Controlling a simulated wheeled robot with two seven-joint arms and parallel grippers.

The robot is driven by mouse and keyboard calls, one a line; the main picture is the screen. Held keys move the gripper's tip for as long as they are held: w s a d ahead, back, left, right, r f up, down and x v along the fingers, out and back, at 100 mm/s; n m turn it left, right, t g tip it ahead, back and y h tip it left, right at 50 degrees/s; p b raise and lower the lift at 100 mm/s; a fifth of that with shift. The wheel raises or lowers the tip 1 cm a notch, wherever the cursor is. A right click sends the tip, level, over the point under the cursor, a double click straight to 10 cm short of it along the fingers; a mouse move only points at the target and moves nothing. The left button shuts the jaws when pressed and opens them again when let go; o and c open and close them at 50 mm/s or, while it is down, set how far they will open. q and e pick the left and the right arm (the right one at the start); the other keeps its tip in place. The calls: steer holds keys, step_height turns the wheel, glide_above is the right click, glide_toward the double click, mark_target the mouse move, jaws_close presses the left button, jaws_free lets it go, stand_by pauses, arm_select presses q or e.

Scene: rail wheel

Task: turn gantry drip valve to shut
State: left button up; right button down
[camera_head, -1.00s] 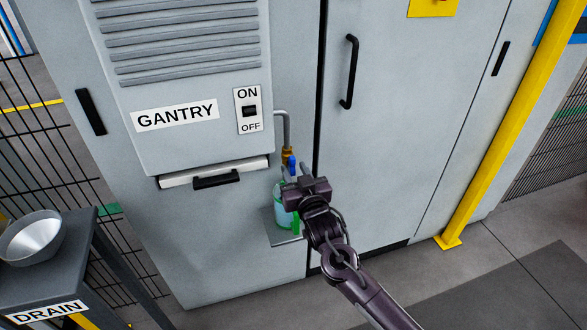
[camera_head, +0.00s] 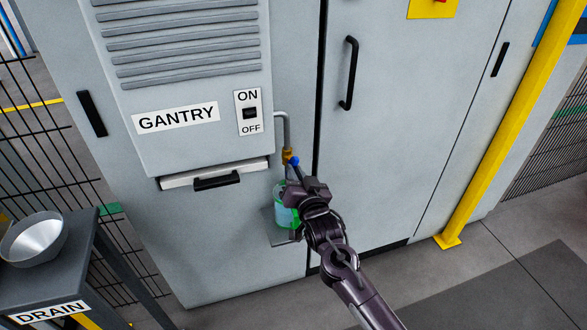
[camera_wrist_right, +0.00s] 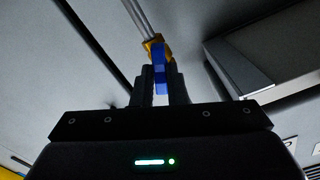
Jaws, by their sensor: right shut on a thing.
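The gantry drip valve is a brass body (camera_head: 287,154) with a blue lever (camera_head: 294,161), at the lower end of a grey pipe on the cabinet front. My right gripper (camera_head: 297,176) is at the lever, just below the brass body. In the right wrist view the blue lever (camera_wrist_right: 160,74) sits between the two dark fingers (camera_wrist_right: 162,88), which are shut on it, with the brass body (camera_wrist_right: 153,42) just beyond. In the head view the lever leans down to the right, and its lower part is hidden by the gripper. My left gripper is not in view.
A clear container (camera_head: 284,207) with bluish-green contents stands on a small shelf (camera_head: 280,240) under the valve, partly behind my right gripper. A GANTRY panel (camera_head: 178,117) with a switch is up left. A metal bowl (camera_head: 35,240) sits on the DRAIN stand. The cabinet door (camera_head: 400,130) is right.

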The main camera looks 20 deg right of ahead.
steer(key=m+p, duration=0.1)
steer(key=m, duration=0.3)
steer(key=shift+m, duration=0.3)
steer(key=m+p, duration=0.1)
steer(key=m, duration=0.3)
steer(key=shift+m, duration=0.3)
